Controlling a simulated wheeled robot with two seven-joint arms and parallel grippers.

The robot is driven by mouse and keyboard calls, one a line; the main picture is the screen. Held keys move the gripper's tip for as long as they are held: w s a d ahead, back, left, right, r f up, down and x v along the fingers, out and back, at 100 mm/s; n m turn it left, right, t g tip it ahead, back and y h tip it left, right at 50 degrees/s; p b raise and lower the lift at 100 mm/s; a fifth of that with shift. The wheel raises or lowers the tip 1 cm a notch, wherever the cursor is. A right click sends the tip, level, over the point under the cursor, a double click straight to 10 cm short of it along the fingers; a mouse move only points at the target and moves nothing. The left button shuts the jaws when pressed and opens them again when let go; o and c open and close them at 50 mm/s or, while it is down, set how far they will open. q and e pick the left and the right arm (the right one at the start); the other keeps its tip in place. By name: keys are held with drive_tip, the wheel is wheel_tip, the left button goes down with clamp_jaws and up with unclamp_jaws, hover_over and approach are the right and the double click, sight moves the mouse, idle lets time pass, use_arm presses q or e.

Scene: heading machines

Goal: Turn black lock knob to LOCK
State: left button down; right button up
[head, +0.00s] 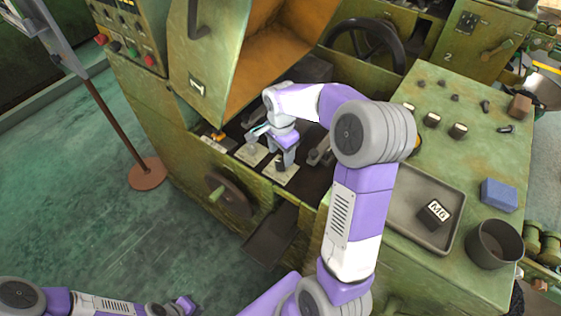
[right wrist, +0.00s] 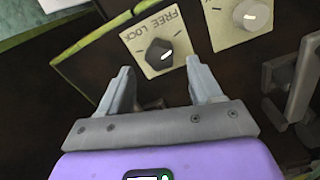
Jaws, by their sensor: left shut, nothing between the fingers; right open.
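The black lock knob (right wrist: 158,55) sits on a cream plate (right wrist: 136,51) lettered FREE and LOCK, which appears upside down in the right wrist view. The knob's white mark is on its right side; LOCK is at the plate's upper left and FREE at the upper right. My right gripper (right wrist: 161,88) is open, with the knob beyond and roughly between its fingertips, apart from them. In the head view my right gripper (head: 270,148) hangs over the plates in the machine's recess and hides the knob. My left gripper (head: 186,305) is shut and empty at the lower left.
A second cream plate with a pale knob (right wrist: 253,14) is beside the first. Grey levers (right wrist: 290,92) stand at the right. A raised orange-lined cover (head: 215,55), a handwheel (head: 229,191) and a grey tray (head: 400,225) surround the recess.

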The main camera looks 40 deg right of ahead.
sight(281, 162)
drive_tip(key=shift+f+b, duration=0.45)
drive_tip(key=shift+f, duration=1.3)
drive_tip(key=c, duration=1)
drive_tip(key=shift+c, duration=0.2)
